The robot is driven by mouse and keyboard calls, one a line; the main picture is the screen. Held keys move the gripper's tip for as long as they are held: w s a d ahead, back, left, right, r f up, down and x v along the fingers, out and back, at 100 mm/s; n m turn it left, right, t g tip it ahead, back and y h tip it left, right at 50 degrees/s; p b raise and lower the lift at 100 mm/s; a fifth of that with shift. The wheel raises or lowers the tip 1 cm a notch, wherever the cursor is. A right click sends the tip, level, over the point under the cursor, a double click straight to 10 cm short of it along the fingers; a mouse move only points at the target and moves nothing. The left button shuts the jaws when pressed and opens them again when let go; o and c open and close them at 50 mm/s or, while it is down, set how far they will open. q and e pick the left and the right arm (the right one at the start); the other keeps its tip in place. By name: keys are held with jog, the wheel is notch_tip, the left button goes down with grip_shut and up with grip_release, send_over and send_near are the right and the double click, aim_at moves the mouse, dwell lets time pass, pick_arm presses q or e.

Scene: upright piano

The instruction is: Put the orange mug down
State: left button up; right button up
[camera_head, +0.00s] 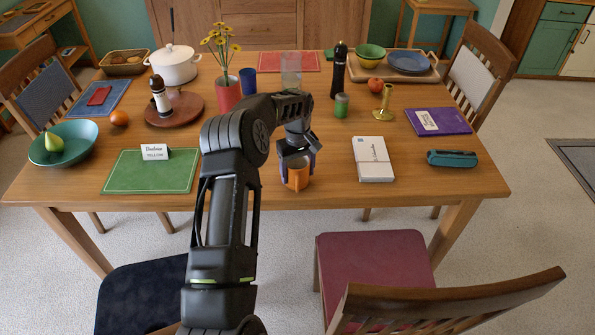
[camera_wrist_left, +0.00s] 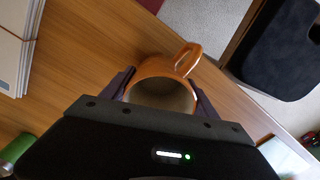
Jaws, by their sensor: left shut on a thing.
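The orange mug (camera_head: 296,178) is near the front edge of the wooden table (camera_head: 230,199), in the middle of the head view. My left gripper (camera_head: 298,158) points down over it and is shut on it, with a finger on either side. In the left wrist view the mug (camera_wrist_left: 163,84) is between the two dark fingers, with its rim and inside facing the camera and its handle toward the upper right. I cannot tell whether its base touches the table. My right gripper is in neither view.
A white stack of envelopes (camera_head: 373,160) lies right of the mug. A green placemat (camera_head: 150,178) with a name card (camera_head: 155,153) lies to the left. A green can (camera_head: 341,106) and a brass candlestick (camera_head: 383,104) stand farther back. Bare wood surrounds the mug.

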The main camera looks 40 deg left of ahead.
pick_arm(q)
jog(key=o, duration=1.7)
jog(key=shift+r, duration=0.1)
notch_tip(320, 180, up, 12)
jog(key=b, duration=0.1)
jog(key=shift+b, duration=0.3)
